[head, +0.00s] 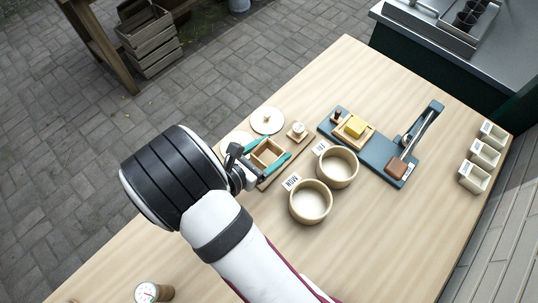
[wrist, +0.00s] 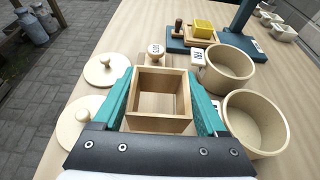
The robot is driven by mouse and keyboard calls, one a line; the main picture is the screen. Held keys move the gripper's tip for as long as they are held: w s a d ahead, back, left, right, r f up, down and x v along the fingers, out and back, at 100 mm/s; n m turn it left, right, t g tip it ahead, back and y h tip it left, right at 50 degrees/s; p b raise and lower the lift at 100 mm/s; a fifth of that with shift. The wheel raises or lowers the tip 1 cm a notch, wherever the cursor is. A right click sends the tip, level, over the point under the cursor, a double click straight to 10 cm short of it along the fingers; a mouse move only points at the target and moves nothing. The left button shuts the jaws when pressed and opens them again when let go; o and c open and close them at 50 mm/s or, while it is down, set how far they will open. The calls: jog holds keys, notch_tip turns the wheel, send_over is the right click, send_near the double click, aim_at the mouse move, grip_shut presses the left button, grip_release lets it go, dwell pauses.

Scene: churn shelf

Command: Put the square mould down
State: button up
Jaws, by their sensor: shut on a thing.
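The square mould (head: 267,154) is an open wooden frame. My gripper (head: 269,155) has its two teal fingers shut on opposite sides of it. In the wrist view the mould (wrist: 160,122) sits level between the fingers. A narrow wooden board (head: 298,145) shows under and beyond the mould, with a small round wooden stamp (head: 297,131) at its far end; the stamp also shows in the wrist view (wrist: 156,52). I cannot tell whether the mould touches the board or hangs just above it.
Two round lids (head: 267,120) lie left of the board. Two round pots (head: 311,215) with label cards stand to the right. A blue stand (head: 375,154) holds a yellow block (head: 356,127) on wood. Small white boxes (head: 473,178) line the right edge. The near table is mostly clear.

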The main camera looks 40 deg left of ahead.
aim_at(268, 164)
jog(key=shift+s+a+f, duration=0.15)
jog(key=shift+a+f, duration=0.05)
jog(key=shift+f, duration=0.95)
jog(key=shift+s+a+f, duration=0.1)
jog(key=shift+a+f, duration=0.1)
jog(key=shift+f, duration=0.95)
jog(key=shift+f, duration=0.1)
jog(key=o, duration=1.3)
jog(key=shift+c, duration=0.2)
